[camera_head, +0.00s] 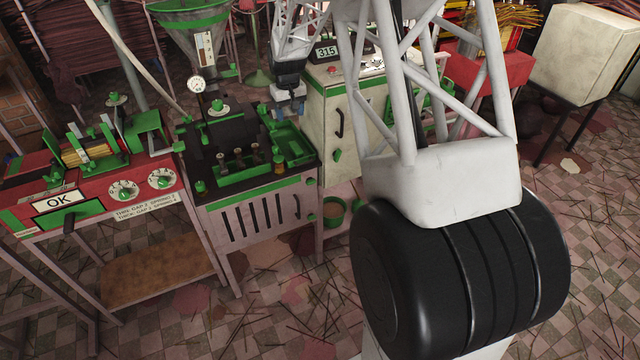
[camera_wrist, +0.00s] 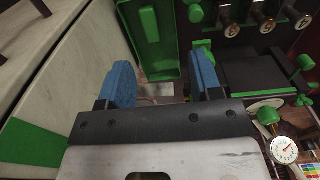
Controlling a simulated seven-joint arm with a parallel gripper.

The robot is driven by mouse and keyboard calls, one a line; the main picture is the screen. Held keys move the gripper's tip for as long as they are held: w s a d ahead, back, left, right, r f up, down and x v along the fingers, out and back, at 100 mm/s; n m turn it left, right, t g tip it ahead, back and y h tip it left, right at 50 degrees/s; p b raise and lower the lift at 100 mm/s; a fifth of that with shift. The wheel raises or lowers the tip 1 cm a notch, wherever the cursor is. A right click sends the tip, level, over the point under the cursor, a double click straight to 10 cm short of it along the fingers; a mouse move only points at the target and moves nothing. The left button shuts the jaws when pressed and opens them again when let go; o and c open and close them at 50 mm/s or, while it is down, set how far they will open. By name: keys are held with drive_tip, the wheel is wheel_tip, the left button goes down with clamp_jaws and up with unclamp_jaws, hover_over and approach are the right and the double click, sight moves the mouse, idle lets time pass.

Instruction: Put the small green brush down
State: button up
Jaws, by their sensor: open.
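My gripper (camera_head: 288,106) is open, its two blue fingers apart, above the right end of the dark extruder bench in the head view. In the wrist view the open gripper (camera_wrist: 162,65) has nothing between its fingers. A green tray (camera_wrist: 173,68) lies beyond and below the fingertips; it also shows on the bench's right side in the head view (camera_head: 306,151). A small green block, which may be the brush (camera_wrist: 149,24), lies in the tray, apart from the fingers. Its bristles cannot be made out.
Several metal-topped plugs (camera_head: 240,153) stand in a green rack left of the tray. A pressure gauge (camera_head: 197,84) and a funnel rise behind. A cream cabinet (camera_head: 318,110) stands close on the right. A red machine (camera_head: 90,195) with dials is at the left.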

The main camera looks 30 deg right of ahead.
drive_tip(key=s+a+r+t, duration=0.1)
drive_tip(key=s+a+r, duration=0.3)
drive_tip(key=s+r, duration=0.55)
drive_tip(key=s+a+r, duration=0.4)
drive_tip(key=s+r, duration=0.3)
drive_tip(key=s, duration=0.6)
drive_tip(key=s+a, duration=0.2)
drive_tip(key=s, duration=1.1)
drive_tip(key=s+a+r+t, duration=0.1)
drive_tip(key=s+a, duration=0.2)
drive_tip(key=s, duration=1.1)
drive_tip(key=shift+a, duration=0.3)
drive_tip(key=shift+o, duration=0.5)
drive_tip(key=shift+r, duration=0.1)
